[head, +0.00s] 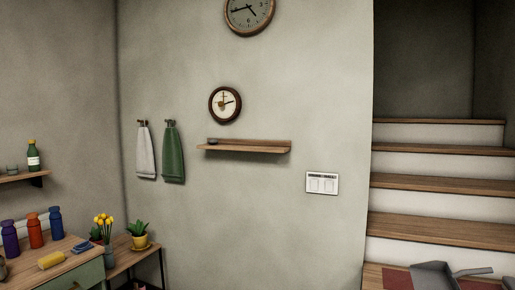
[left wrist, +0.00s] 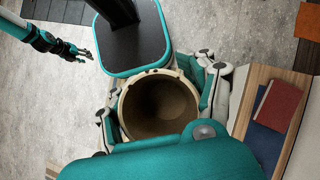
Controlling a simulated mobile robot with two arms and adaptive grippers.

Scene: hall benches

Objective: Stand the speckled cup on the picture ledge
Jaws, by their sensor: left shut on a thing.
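The picture ledge (head: 262,150) is a narrow wooden shelf on the grey wall, in the middle of the head view. In the left wrist view my left gripper (left wrist: 160,103) is shut around a cup (left wrist: 158,106), one finger on each side. I look down into its round mouth; the rim is pale with dark marks and the inside is brown. Its outer wall is mostly hidden. My right gripper (left wrist: 78,53) shows small at the upper left of the left wrist view, and its opening is unclear. Neither gripper shows in the head view.
A small dark bowl (head: 212,140) sits at the ledge's left end; the rest looks clear. A round clock (head: 225,104) hangs just above. Towels (head: 173,153) hang left, a switch plate (head: 322,183) right. A wooden surface with books (left wrist: 277,105) lies right of the cup.

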